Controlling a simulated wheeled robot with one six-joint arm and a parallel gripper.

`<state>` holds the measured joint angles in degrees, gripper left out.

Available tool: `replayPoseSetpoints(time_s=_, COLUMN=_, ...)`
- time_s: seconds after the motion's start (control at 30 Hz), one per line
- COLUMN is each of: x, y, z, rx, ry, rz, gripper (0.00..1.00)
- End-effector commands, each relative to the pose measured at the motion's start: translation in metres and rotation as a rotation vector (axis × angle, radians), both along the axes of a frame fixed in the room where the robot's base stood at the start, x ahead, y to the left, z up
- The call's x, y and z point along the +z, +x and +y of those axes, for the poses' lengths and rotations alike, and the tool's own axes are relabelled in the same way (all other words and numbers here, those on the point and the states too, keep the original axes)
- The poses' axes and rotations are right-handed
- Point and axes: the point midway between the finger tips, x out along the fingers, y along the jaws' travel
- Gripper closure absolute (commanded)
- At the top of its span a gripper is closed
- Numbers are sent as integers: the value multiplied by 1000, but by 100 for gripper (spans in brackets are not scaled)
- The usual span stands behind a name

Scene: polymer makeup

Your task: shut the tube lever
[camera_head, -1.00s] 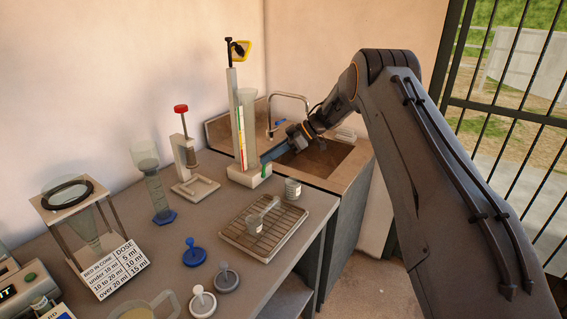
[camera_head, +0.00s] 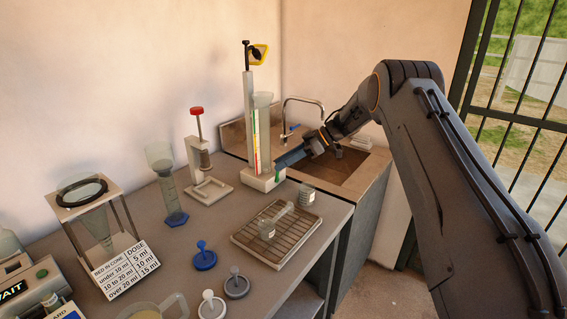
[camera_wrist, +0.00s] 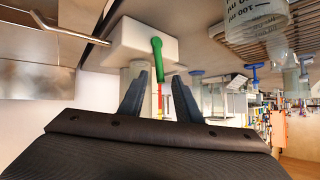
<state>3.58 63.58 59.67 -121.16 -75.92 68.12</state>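The tall clear tube (camera_head: 263,135) stands upright on a white base (camera_head: 258,181), with a coloured strip along it. The green tube lever (camera_wrist: 157,55) sticks out from the white base, which also shows in the wrist view (camera_wrist: 135,43). In the head view the lever (camera_head: 280,174) is small, at the base's right end. My gripper (camera_wrist: 159,82) is open, its two dark fingers spread. The lever's lower end lies roughly between the fingertips in the picture; no contact is visible. In the head view my gripper (camera_head: 283,163) is right beside the tube, above the base end.
A sink (camera_head: 345,170) with a curved tap (camera_head: 303,101) lies behind and right of the tube. A wire rack (camera_head: 274,253) with small jars is in front. A red-topped stand (camera_head: 207,182) and a blue-footed cylinder (camera_head: 166,180) stand to the left.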

Motion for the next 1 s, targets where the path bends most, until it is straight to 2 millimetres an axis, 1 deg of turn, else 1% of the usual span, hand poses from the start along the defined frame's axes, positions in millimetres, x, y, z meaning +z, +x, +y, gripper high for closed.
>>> replayPoseSetpoints(time_s=0.13, x=2, y=1, z=-2, rx=-1, ry=0, rz=-2, gripper=69)
replayPoseSetpoints(time_s=0.23, x=6, y=2, z=-9, rx=-3, ry=0, rz=-3, gripper=69)
replayPoseSetpoints(time_s=0.5, x=29, y=2, z=-46, rx=-1, ry=0, rz=-3, gripper=69)
replayPoseSetpoints(time_s=0.63, x=38, y=2, z=-58, rx=-1, ry=0, rz=-2, gripper=69)
replayPoseSetpoints(time_s=0.8, x=43, y=1, z=-65, rx=0, ry=-1, rz=0, gripper=69)
replayPoseSetpoints(time_s=1.0, x=43, y=1, z=-65, rx=0, ry=0, rz=0, gripper=69)
